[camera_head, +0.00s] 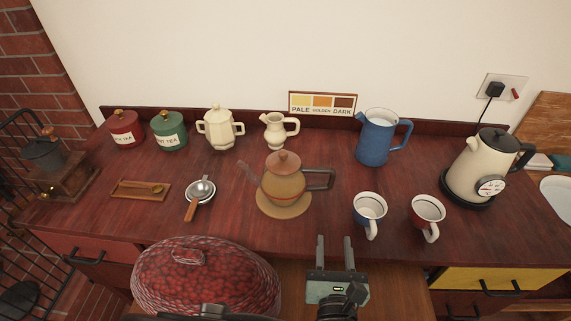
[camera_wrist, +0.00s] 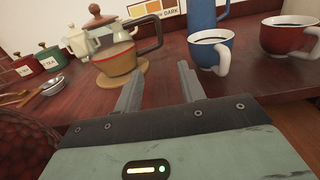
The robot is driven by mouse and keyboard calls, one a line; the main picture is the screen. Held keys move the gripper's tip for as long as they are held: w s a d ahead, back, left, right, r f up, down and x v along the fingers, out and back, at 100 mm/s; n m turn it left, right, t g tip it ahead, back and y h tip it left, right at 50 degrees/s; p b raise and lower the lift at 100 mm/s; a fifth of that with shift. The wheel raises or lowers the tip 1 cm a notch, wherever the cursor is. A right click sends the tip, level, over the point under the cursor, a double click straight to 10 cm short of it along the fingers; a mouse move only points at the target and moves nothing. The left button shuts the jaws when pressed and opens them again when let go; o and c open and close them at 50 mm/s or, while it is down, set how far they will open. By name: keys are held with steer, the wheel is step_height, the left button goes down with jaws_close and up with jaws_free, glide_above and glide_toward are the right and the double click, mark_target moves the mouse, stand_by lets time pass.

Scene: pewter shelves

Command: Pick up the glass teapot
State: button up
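The glass teapot (camera_head: 284,182) stands upright on a round tan coaster (camera_head: 298,209) in the middle of the counter. It has a wooden lid knob, a tan lower band, a spout to the left and a dark handle to the right. It also shows in the wrist view (camera_wrist: 116,58), at upper left beyond the fingers. My gripper (camera_head: 334,240) is in front of the counter edge, nearer than the teapot and to its right. Its two fingers are apart, with nothing between them, and they touch nothing. The wrist view shows the open fingers (camera_wrist: 158,85) too.
A blue mug (camera_head: 369,208) and a red mug (camera_head: 428,213) stand right of the teapot. A strainer (camera_head: 200,193) lies to its left. A cream jug (camera_head: 277,130) and blue pitcher (camera_head: 375,138) stand behind. A large red woven lidded thing (camera_head: 205,285) sits in front at left.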

steer(key=b, duration=0.2)
glide_toward(331, 185)
steer(key=shift+w+f, duration=0.25)
steer(key=shift+w, duration=1)
steer(key=shift+w+a+r+b, duration=0.1)
steer(key=shift+w+b, duration=0.55)
steer(key=shift+w, duration=2.3)
steer(key=shift+c, duration=0.3)
jaws_close()
